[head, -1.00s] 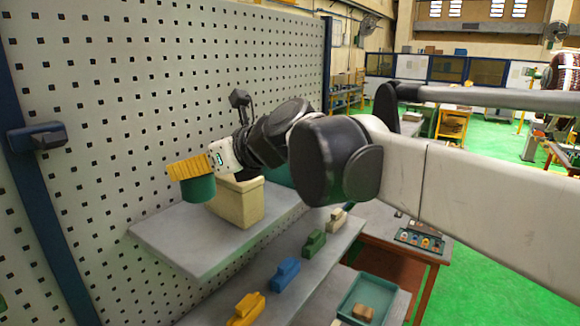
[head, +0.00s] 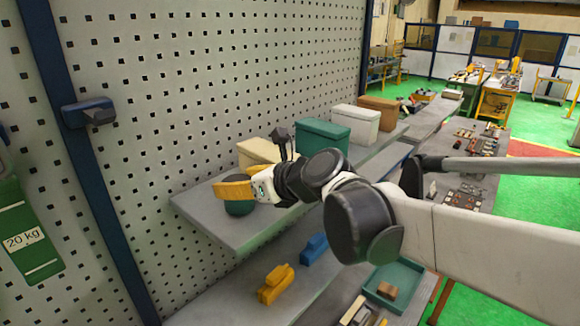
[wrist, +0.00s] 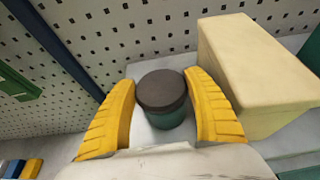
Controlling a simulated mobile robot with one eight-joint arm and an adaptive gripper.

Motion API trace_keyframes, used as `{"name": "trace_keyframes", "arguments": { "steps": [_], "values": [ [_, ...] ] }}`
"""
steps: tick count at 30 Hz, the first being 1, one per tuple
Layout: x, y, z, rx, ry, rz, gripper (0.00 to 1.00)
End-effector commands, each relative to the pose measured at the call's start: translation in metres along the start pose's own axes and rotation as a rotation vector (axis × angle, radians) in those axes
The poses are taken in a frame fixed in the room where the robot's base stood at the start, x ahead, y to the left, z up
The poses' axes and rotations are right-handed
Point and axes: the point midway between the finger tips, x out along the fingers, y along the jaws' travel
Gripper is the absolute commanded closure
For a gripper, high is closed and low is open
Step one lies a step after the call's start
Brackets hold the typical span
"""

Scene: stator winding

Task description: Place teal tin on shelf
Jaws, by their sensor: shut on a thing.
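The teal tin (head: 239,208) has a dark lid (wrist: 161,88) and stands upright between the yellow fingers of my gripper (head: 234,189). In the wrist view my gripper (wrist: 163,108) has one finger on each side of the tin, and its jaws are shut on it. The tin is over the near left part of the grey upper shelf (head: 205,213), at or just above its surface; I cannot tell whether its base touches. The fingers hide part of the tin in the head view.
A cream box (head: 257,151) stands close beside the tin, with a green box (head: 322,134), a white box and a brown box farther along. A pegboard wall (head: 200,90) backs the shelf. Yellow (head: 275,284) and blue blocks sit on the lower shelf.

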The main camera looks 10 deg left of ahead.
Motion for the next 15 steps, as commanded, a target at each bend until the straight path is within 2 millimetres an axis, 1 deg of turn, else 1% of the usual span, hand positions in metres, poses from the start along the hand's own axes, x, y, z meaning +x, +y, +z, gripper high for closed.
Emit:
{"name": "trace_keyframes", "arguments": {
  "steps": [7,8,9,15],
  "values": [
    [0.0017,0.0,-0.0041,0.0,0.0,0.0,0.8],
    [0.0016,0.0,-0.0038,0.0,0.0,0.0,0.33],
    [0.0014,-0.0001,-0.0033,0.0,0.0,0.0,0.3],
    [0.0012,0.0,-0.0029,0.0,0.0,0.0,0.3]
  ]
}}
